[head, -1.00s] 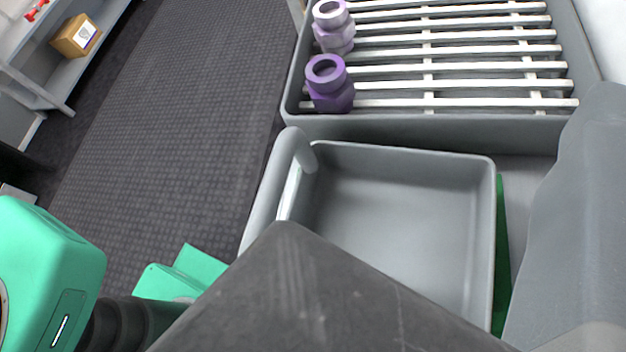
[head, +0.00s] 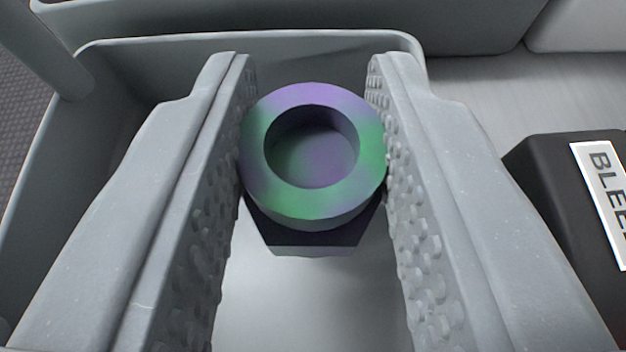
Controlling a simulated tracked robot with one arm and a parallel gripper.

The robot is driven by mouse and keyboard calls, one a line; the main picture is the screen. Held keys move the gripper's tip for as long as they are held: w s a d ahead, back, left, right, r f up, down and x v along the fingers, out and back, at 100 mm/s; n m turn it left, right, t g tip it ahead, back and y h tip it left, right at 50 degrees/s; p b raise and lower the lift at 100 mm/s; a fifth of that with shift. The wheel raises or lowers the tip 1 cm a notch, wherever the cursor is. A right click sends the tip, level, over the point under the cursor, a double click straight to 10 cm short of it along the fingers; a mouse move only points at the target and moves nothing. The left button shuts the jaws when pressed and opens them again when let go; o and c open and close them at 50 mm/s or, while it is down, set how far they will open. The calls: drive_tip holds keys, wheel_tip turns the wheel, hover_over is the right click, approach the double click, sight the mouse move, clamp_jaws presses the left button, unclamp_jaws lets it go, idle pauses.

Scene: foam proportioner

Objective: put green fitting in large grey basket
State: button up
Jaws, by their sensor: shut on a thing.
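My gripper (head: 308,72) is shut on a fitting (head: 305,206), with a rough-padded finger on each side. The fitting has a round, open-ended ring on top, mottled green and purple, and a darker angular body below. It is not plain green. A grey basket (head: 150,70) shows behind and to the left, with its rim and walls visible. The fitting appears over or inside this basket. The gap between the fitting and the floor is unclear. My fingers hide part of the basket's sides.
A black box (head: 560,165) with a white label reading "BLEE..." stands at the right, close to my right finger. Another grey container wall (head: 300,18) runs along the back. A pale flat surface (head: 480,95) lies between them.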

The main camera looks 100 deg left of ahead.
drive_tip(key=shift+f, duration=0.95)
drive_tip(key=o, duration=0.8)
drive_tip(key=shift+c, duration=0.2)
drive_tip(key=shift+r, duration=0.1)
drive_tip(key=p+v, duration=0.1)
drive_tip(key=v, duration=1.1)
drive_tip(key=shift+p, duration=0.4)
